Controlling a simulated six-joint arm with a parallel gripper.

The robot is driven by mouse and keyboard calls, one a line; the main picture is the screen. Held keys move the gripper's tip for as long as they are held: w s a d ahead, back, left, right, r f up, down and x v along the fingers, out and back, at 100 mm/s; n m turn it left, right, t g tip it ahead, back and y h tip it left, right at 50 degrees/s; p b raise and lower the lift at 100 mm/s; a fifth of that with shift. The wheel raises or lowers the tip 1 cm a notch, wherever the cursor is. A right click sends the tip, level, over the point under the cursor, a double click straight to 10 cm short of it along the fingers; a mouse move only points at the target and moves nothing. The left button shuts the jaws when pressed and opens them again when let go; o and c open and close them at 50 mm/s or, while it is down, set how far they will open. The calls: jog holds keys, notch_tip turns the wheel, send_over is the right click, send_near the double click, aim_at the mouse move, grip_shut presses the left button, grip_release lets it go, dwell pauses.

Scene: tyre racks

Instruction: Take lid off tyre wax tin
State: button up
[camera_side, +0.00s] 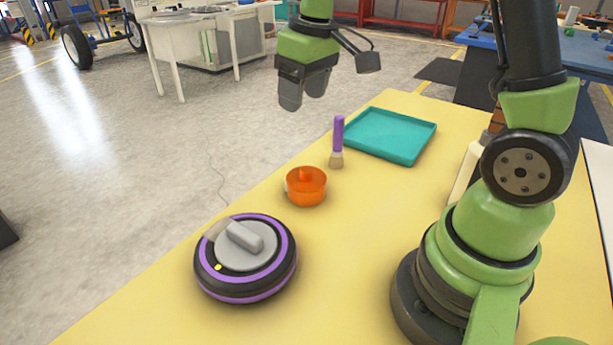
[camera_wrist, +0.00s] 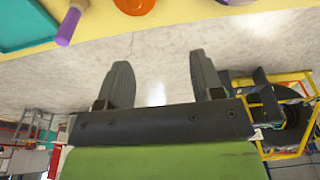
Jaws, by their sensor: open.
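A round black tin with purple bands (camera_side: 230,290) sits on the yellow table at the front left. A grey disc-shaped lid with a raised bar handle (camera_side: 246,238) lies on its top, and a yellow dot marks the dark rim. Only a sliver of the tin seems to show at the top edge of the wrist view. My gripper (camera_side: 303,103) is open and empty, high up beyond the table's left edge and well apart from the tin. Its two spread fingers (camera_wrist: 155,75) have only floor between them in the wrist view.
A small orange round container (camera_side: 306,190) stands behind the tin. A pale bottle (camera_side: 466,172) is partly hidden by my arm.

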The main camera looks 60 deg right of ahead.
jog(key=w+d+f+n+g, duration=0.2)
jog(key=w+d+f, duration=0.15)
jog(key=f, duration=0.45)
send_over(307, 169)
jog(key=f, duration=0.4)
jog(key=shift+w+a+f, duration=0.3)
jog(key=shift+f, duration=0.1)
jog(key=f, duration=0.5)
jog(key=shift+s+d+f, duration=0.25)
jog(key=shift+d+f, duration=0.1)
jog(key=shift+f, duration=0.05)
jog(key=c, duration=1)
